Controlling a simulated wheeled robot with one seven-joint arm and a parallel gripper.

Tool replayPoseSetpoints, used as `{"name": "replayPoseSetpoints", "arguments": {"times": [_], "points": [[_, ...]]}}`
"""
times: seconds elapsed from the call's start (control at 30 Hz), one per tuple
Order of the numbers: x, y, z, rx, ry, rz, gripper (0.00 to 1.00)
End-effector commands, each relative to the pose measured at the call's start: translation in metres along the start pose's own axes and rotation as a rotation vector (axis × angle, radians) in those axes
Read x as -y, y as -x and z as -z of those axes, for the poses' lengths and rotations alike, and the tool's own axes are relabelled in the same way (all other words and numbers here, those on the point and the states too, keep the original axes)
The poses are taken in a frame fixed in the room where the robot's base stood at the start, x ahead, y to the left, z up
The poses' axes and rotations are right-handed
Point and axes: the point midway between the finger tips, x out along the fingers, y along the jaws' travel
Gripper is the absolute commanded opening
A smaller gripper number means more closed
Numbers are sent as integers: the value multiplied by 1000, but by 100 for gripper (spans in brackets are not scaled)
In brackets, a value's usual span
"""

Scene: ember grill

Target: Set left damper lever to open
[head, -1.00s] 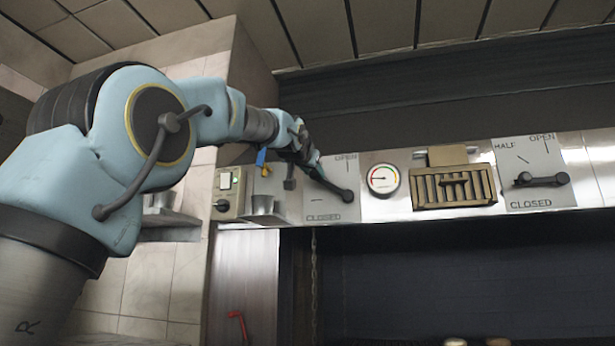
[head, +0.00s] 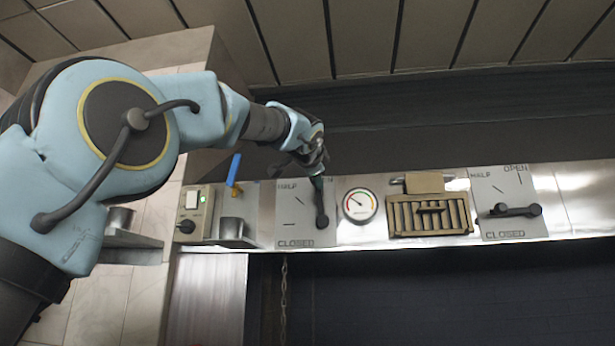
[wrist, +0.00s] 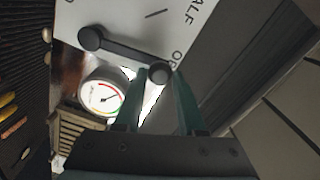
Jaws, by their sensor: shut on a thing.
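The left damper lever (head: 321,205) is a dark bar on a pale plate (head: 290,228) marked HALF and CLOSED in the head view. Its pivot is at the plate's lower right, and the bar points nearly straight up. In the wrist view the lever (wrist: 125,52) runs from its round pivot to a knob beside the partly hidden OPEN label. My gripper (head: 317,172) is at the lever's upper end. In the wrist view its teal fingers (wrist: 158,80) are on both sides of the knob, shut on it. The OPEN label is hidden in the head view.
A round gauge (head: 360,204) and a slatted vent (head: 430,216) are right of the plate. The right damper lever (head: 510,210) lies horizontal. A switch box (head: 195,212) and a blue-handled thing (head: 234,170) are to the left. A chain (head: 284,295) hangs below.

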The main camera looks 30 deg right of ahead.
Motion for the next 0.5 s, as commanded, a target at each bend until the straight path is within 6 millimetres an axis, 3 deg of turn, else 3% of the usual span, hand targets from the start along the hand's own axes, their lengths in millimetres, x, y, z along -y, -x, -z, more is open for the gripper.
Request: {"name": "replayPoseSetpoints", "arguments": {"times": [0.5], "points": [[-4, 0, 14, -4, -123, 2, 0]]}}
